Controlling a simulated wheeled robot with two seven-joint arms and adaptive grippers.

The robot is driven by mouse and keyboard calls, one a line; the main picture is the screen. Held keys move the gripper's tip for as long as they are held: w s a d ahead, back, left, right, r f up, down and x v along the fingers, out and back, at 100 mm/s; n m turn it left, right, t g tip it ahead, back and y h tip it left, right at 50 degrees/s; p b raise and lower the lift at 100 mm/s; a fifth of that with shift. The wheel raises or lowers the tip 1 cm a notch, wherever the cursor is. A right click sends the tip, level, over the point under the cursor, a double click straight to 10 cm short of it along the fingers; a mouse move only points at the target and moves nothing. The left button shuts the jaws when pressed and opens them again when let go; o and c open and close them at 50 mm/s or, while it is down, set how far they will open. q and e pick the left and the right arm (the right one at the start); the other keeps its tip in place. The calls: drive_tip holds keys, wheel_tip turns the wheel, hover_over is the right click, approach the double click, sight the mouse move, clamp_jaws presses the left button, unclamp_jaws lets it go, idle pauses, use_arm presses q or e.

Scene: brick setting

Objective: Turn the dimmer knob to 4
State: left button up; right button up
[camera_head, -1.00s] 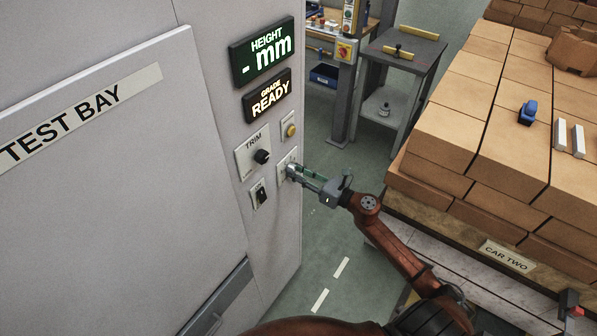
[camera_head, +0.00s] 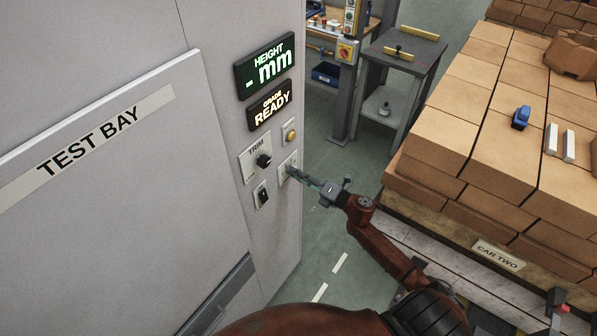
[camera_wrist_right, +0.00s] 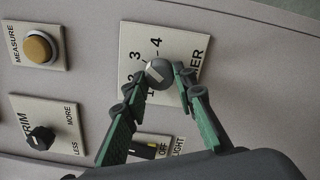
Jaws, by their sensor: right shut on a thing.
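The dimmer knob (camera_wrist_right: 158,73) is a dark round knob with a pale mark, on a white plate (camera_wrist_right: 185,45) numbered 1 to 4. In the right wrist view the plate appears turned sideways. The mark lies on the side of the 2 and 3; its exact reading is hard to tell. My right gripper (camera_wrist_right: 157,82) is shut on the knob, with one green-padded finger on each side. In the head view my right gripper (camera_head: 296,174) reaches the dimmer plate (camera_head: 286,165) from the right and hides most of the knob. My left gripper is not in view.
The TRIM knob (camera_head: 264,161), the yellow MEASURE button (camera_head: 291,135) and the light switch (camera_head: 262,196) sit close around the dimmer. Displays reading mm (camera_head: 265,66) and READY (camera_head: 270,105) are above. Brick-laden CAR TWO (camera_head: 497,255) stands to the right, with open floor between.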

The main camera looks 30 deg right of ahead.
drive_tip(key=shift+d+r+m+p, duration=0.1)
drive_tip(key=shift+m+p, duration=1.1)
drive_tip(key=shift+m, duration=0.75)
drive_tip(key=shift+d+r+m+p, duration=0.1)
drive_tip(key=shift+m+p, duration=1.1)
drive_tip(key=shift+m, duration=0.75)
drive_tip(key=shift+f, duration=0.1)
drive_tip(key=o, duration=1.2)
drive_tip(key=shift+a, duration=0.1)
drive_tip(key=shift+c, duration=0.2)
drive_tip(key=v, duration=1.2)
